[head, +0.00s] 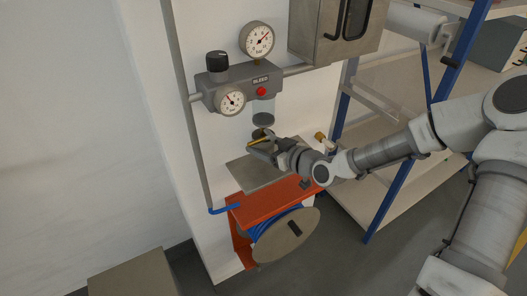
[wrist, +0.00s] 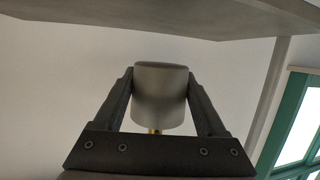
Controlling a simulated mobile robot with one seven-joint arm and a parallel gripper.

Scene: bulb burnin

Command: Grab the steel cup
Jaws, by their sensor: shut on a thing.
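The steel cup (wrist: 161,92) is a plain grey cylinder in the wrist view. It sits between the two fingers of my gripper (wrist: 160,100), which press on its sides. A small brass-coloured piece (wrist: 155,131) shows at its lower edge. In the head view my gripper (head: 260,141) is small and just below the gauge unit, above the grey plate. The cup there is mostly hidden by the fingers, and I cannot make out its outline. Whether the cup touches anything besides the fingers cannot be told.
A grey gauge unit (head: 240,84) with two dials, a black knob and a red button is on the wall. A grey plate (head: 260,169) and an orange hose reel (head: 285,235) are below. A blue-posted shelf rack (head: 385,200) stands right. A box (head: 133,276) sits lower left.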

